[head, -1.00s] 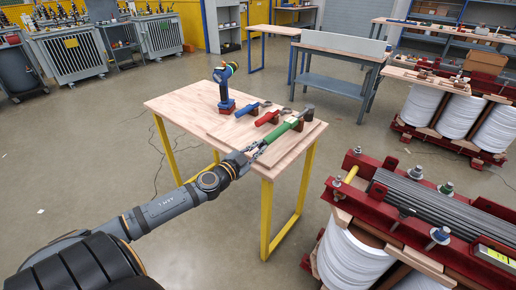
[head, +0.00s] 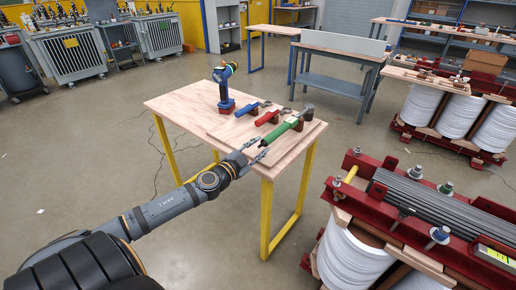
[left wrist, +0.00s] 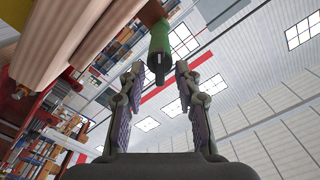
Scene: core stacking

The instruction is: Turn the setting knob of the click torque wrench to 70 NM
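The green-handled torque wrench (head: 279,133) lies on the wooden table, its grey head in a holder toward the back right and its handle end toward my left gripper. My left gripper (head: 258,147) is open at the table's front edge, just off the handle end. In the left wrist view the green handle (left wrist: 160,40) with its dark end knob points in between the spread fingers of the gripper (left wrist: 160,68). The fingers stand apart from it on both sides. The scale on the handle is too small to read. My right gripper is not in view.
A red wrench (head: 267,118) and a blue wrench (head: 247,109) lie beside the green one. A red-framed transformer core (head: 400,210) stands at the right. The table's front left is clear.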

